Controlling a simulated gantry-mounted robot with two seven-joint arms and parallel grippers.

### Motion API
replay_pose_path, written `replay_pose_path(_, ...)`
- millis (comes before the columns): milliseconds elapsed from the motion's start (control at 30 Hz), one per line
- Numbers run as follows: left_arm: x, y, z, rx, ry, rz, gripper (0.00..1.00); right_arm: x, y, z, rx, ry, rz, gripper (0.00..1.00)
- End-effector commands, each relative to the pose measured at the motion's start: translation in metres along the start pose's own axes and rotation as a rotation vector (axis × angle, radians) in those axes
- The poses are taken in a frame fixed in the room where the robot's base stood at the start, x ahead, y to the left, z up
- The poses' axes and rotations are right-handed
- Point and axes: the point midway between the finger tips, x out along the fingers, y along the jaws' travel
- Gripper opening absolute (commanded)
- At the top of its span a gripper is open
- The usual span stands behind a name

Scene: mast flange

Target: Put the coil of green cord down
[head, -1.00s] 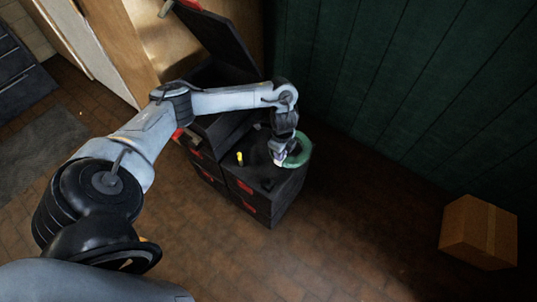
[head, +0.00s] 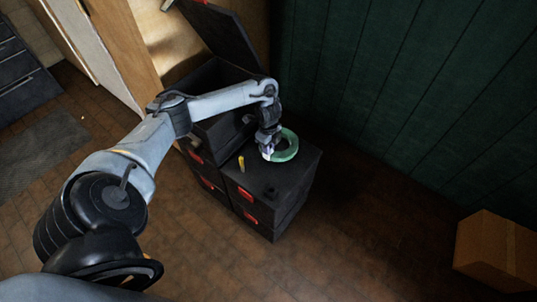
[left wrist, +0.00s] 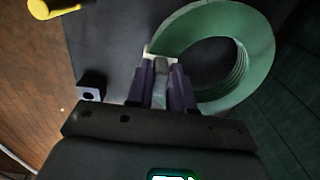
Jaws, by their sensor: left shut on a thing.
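The coil of green cord (head: 287,146) is a pale green ring over the far part of a black chest's top (head: 295,172). My left gripper (head: 266,153) is shut on the ring's left side in the head view. In the left wrist view the coil (left wrist: 262,65) lies right of and beyond the fingertips (left wrist: 162,60), with the dark top behind it. I cannot tell whether the coil touches the top. My right gripper is not in view.
A yellow peg-like piece (head: 241,163) stands on the chest near its left edge. A small black block (left wrist: 91,91) is on the top. An open-lidded black box (head: 218,75) is behind left. A green wall (head: 400,90) rises at right. A cardboard box (head: 497,250) is far right.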

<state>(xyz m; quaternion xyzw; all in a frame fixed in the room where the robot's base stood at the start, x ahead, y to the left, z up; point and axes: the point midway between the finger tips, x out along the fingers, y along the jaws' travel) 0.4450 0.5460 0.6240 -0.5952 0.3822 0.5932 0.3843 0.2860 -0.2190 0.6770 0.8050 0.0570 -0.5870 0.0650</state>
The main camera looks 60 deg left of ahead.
Motion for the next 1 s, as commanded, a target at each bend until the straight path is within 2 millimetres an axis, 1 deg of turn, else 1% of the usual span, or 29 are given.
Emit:
replay_pose_path(333, 0.039, 0.000, 0.000, -0.001, -0.001, 0.000, 0.00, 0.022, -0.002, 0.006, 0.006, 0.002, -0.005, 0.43)
replay_pose_path(733, 0.041, 0.001, 0.000, -0.001, -0.001, 0.000, 0.00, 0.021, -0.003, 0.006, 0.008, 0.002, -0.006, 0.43)
replay_pose_path(767, 0.041, 0.001, 0.000, 0.000, -0.001, 0.001, 0.24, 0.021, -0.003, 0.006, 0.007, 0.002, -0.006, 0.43)
replay_pose_path(800, 0.041, 0.001, 0.000, 0.000, -0.001, 0.001, 0.31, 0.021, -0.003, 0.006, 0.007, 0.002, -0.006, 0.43)
replay_pose_path(867, 0.041, 0.001, 0.000, 0.000, -0.001, 0.001, 0.40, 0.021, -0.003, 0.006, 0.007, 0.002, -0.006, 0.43)
replay_pose_path(900, 0.041, 0.001, 0.000, 0.000, -0.001, 0.001, 0.46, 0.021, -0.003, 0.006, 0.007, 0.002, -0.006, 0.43)
replay_pose_path(1000, 0.041, 0.001, 0.000, 0.000, -0.001, 0.001, 0.47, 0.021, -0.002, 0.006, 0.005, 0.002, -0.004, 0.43)
